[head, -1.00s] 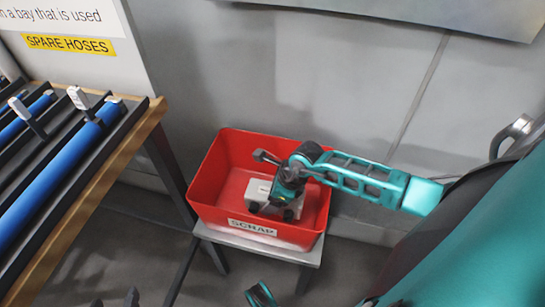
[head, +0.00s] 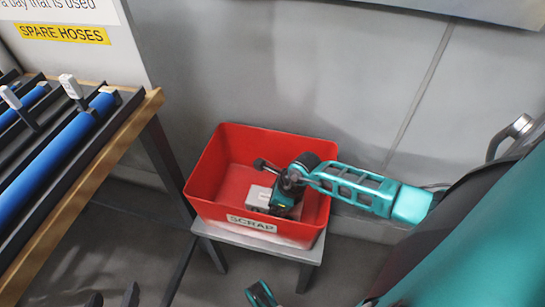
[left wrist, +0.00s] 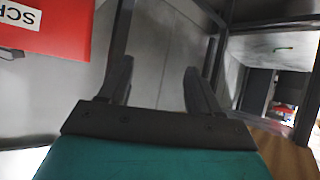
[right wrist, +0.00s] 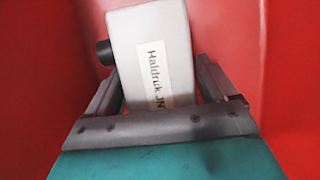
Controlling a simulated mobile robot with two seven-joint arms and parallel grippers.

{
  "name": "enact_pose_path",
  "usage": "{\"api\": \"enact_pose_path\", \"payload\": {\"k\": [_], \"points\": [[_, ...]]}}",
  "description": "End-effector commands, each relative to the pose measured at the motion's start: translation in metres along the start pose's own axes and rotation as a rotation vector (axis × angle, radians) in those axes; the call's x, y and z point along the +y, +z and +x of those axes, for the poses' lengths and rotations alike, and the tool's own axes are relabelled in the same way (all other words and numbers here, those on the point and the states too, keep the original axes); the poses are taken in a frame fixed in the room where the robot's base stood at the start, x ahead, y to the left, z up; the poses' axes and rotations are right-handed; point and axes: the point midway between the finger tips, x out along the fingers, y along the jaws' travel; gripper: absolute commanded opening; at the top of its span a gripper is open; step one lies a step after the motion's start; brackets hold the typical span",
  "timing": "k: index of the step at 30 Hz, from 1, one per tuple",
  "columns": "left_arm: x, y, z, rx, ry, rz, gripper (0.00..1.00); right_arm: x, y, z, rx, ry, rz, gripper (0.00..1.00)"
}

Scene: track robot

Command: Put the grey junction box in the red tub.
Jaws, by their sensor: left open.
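The grey junction box (head: 258,196) is inside the red tub (head: 213,165), between the tub's walls; whether it rests on the bottom I cannot tell. My right gripper (head: 274,199) reaches into the tub from the right and covers part of the box. In the right wrist view my right gripper (right wrist: 158,92) is shut on the box (right wrist: 150,45), one finger against each side, with its printed label facing the camera. My left gripper (left wrist: 155,75) is open and empty, outside the tub. Its fingertips show at the bottom edge of the head view (head: 113,298).
The tub, labelled SCRAP, stands on a small grey stool (head: 250,240) against a grey wall. A wood-edged rack (head: 90,185) with blue hoses (head: 50,165) is at the left, under a SPARE HOSES sign (head: 62,34). Floor shows between rack and stool.

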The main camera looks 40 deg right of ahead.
Motion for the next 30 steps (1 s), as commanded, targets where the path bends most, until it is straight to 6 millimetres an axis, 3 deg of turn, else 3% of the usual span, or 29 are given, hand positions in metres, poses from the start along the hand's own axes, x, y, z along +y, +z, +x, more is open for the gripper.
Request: {"api": "enact_pose_path", "payload": {"k": [4, 14, 21, 30], "points": [[0.0, 0.0, 0.0, 0.0, 0.0, 0.0, 0.63, 0.0, 0.0, 0.0, 0.0, 0.0, 0.0, 0.98], [0.0, -0.004, -0.003, 0.003, -0.001, 0.002, 0.63, -0.001, 0.001, -0.009, 0.001, -0.001, -0.001, 0.98], [-0.004, -0.017, -0.013, 0.011, -0.013, 0.009, 0.63, -0.001, 0.002, -0.058, 0.002, -0.003, -0.003, 0.98], [-0.007, -0.018, -0.023, -0.01, -0.018, 0.014, 0.63, 0.0, 0.001, -0.111, 0.002, 0.0, -0.001, 0.98]]}}
